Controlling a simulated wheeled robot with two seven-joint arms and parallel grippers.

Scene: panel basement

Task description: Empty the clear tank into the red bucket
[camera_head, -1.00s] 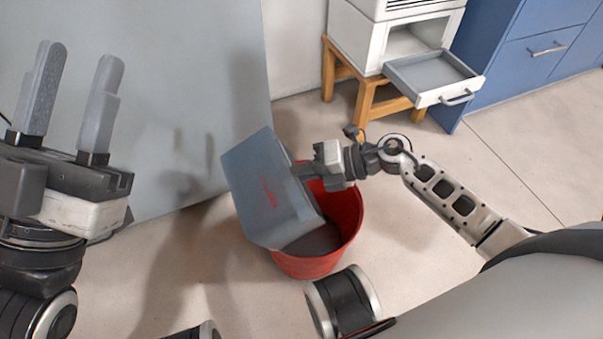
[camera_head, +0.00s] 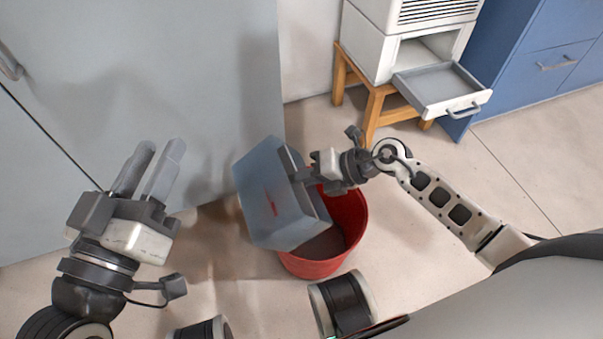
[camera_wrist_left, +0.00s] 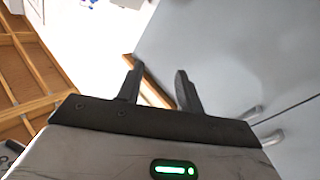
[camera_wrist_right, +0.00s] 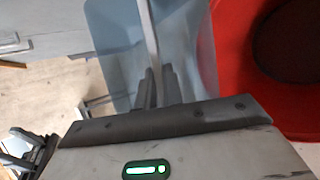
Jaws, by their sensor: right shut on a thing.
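The clear tank (camera_head: 268,205) is a bluish see-through box with a small red mark, tilted over the left side of the red bucket (camera_head: 352,215). My right gripper (camera_head: 293,165) is shut on the tank's wall near the bucket. The right wrist view shows the fingers (camera_wrist_right: 158,82) pinching the tank's edge (camera_wrist_right: 115,40), with the red bucket (camera_wrist_right: 235,60) to the right. A dark grey area shows inside the bucket; whether anything is left in the tank I cannot tell. My left gripper (camera_head: 160,150) is open and empty, left of the tank, fingers pointing up.
A grey cabinet (camera_head: 180,70) stands behind the left gripper and tank. A white unit with an open drawer (camera_head: 440,90) sits on a wooden stand (camera_head: 375,105) at the back right, beside blue cabinets (camera_head: 525,60). The floor right of the bucket is clear.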

